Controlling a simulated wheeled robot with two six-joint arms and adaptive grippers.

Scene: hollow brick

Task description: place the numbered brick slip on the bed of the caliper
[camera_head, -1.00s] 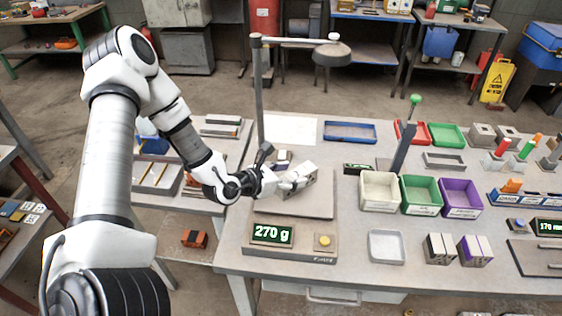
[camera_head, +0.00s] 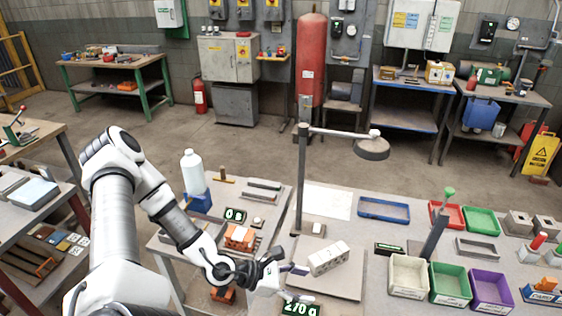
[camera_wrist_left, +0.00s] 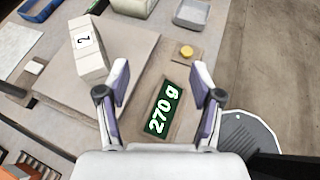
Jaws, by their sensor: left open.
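A pale brick slip with a black number 2 (camera_wrist_left: 84,41) lies on the flat plate of the scale (camera_head: 338,283). In the head view the pale brick (camera_head: 328,258) shows holes in its side. The scale's green display reads 270 g (camera_wrist_left: 163,109). My left gripper (camera_head: 300,283) is open and empty, in front of the brick and apart from it. In the left wrist view its two fingers (camera_wrist_left: 161,85) stand apart over the display side of the scale. My right gripper is not in view. I cannot make out the caliper in the current views.
A lamp-like stand (camera_head: 302,180) rises behind the scale. White, green and purple bins (camera_head: 450,284) and a blue tray (camera_head: 384,209) stand to the right. A white bottle (camera_head: 193,172) and an orange block (camera_head: 239,237) are on the left table.

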